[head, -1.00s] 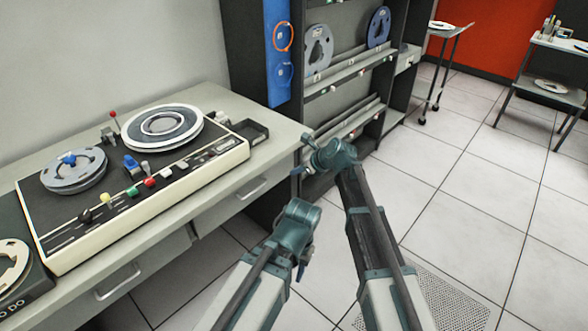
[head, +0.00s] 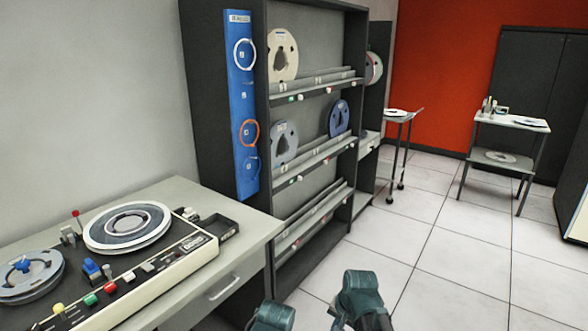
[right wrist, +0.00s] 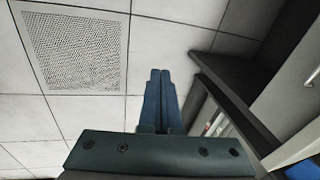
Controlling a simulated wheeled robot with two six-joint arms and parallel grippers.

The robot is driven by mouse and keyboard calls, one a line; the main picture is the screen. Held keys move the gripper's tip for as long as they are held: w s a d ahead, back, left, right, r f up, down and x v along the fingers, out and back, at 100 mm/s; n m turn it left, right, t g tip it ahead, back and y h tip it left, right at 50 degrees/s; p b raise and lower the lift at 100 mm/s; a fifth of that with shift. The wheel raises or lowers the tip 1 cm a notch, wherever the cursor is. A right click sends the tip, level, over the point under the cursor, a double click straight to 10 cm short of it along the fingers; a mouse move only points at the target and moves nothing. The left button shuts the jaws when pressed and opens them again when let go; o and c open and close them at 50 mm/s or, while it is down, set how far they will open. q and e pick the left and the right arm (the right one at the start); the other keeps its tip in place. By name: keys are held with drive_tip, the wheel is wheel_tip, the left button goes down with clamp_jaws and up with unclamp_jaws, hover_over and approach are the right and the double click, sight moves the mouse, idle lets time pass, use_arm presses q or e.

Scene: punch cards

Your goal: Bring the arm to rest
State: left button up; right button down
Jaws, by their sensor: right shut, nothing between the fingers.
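My right gripper (right wrist: 160,74) shows in the right wrist view with its two blue fingers together and nothing between them. Its fingers stand out against the white tiled floor (right wrist: 170,30). In the head view, only teal upper parts of my two arms show at the bottom edge, and I make out no fingertips there. My left gripper is hidden below that edge.
A desk (head: 250,225) with a tape machine (head: 190,246) stands at left. A dark shelf rack (head: 210,90) holds several reels behind it. A trolley (head: 510,122) and a small stand (head: 405,117) are farther right. The floor (head: 440,270) at right is clear. A perforated floor panel (right wrist: 75,50) shows in the wrist view.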

drive_tip(key=s+d+n+g+h, duration=0.1)
drive_tip(key=s+d+n+h, duration=0.1)
drive_tip(key=s+d+n, duration=0.5)
drive_tip(key=s+a+n+g+h, duration=0.1)
drive_tip(key=s+a+n, duration=0.35)
drive_tip(key=a, duration=0.75)
wheel_tip(320, 180, up, 15)
drive_tip(key=s+m+p, duration=0.1)
drive_tip(key=p, duration=1.4)
drive_tip(key=shift+s+a, duration=0.15)
drive_tip(key=shift+s, duration=0.25)
drive_tip(key=shift+m, duration=0.25)
drive_tip(key=shift+a, duration=0.1)
